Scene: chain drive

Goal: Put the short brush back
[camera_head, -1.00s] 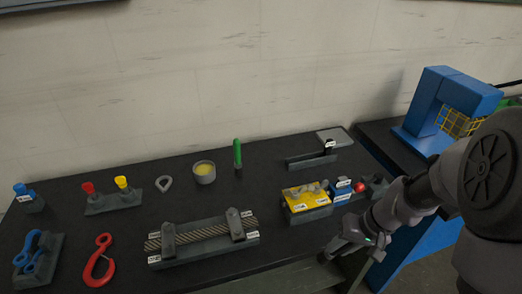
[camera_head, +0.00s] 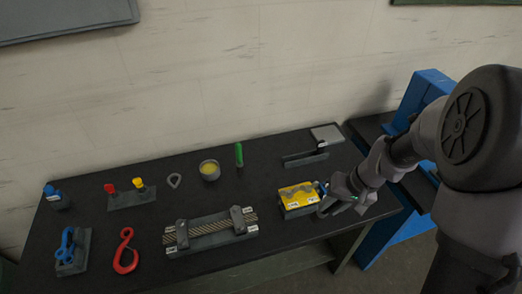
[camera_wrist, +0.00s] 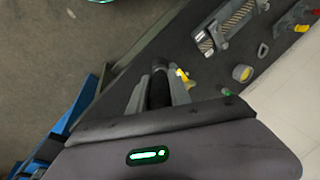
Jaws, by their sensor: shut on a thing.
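My gripper (camera_head: 333,203) is at the right end of the bench, beside the yellow-topped block. In the wrist view my gripper (camera_wrist: 157,72) is shut on a dark cylindrical thing (camera_wrist: 159,88) between its fingers. Whether this is the short brush, I cannot tell; no bristles show. A green upright rod (camera_head: 239,155) stands at the back of the bench, right of a grey pot with yellow contents (camera_head: 209,170). A grey rest with a labelled post (camera_head: 305,158) stands at the back right.
The dark bench (camera_head: 130,222) also bears a chain fixture (camera_head: 210,231), a yellow-topped block (camera_head: 298,197), a red hook (camera_head: 124,251), blue shackle parts (camera_head: 68,242) and a stand with red and yellow knobs (camera_head: 131,201). A blue machine frame (camera_head: 424,92) stands at the right.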

